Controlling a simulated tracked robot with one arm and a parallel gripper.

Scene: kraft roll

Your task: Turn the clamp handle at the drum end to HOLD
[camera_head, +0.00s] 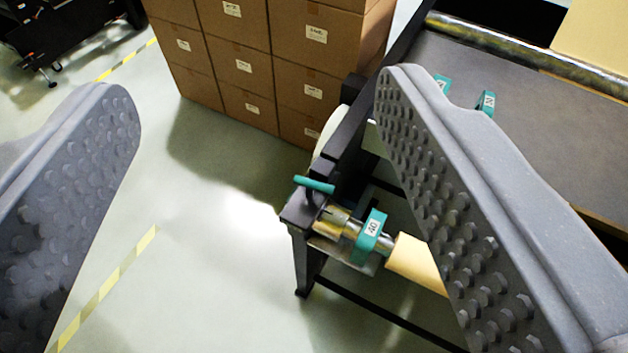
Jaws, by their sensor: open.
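The clamp handle (314,185) is a small teal bar on a dark post at the end of the black stand (301,238). It lies roughly crosswise in the picture; no HOLD mark is readable. Just below it a metal shaft end (334,223) carries a teal collar (371,237) with a white label that seems to read 40. A kraft paper roll (413,261) sits on the shaft, partly hidden by my right finger. My gripper (258,95) is open and empty, its two grey studded fingers wide apart. The handle shows between them, nearer the right finger, and looks untouched.
Stacked cardboard boxes (236,64) stand behind the stand. A grey table (520,70) with a metal roller (500,45) and teal labelled pieces (486,103) is at the upper right. A dark cart (62,35) stands far left. The floor left of the stand is clear, with yellow striped tape (110,285).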

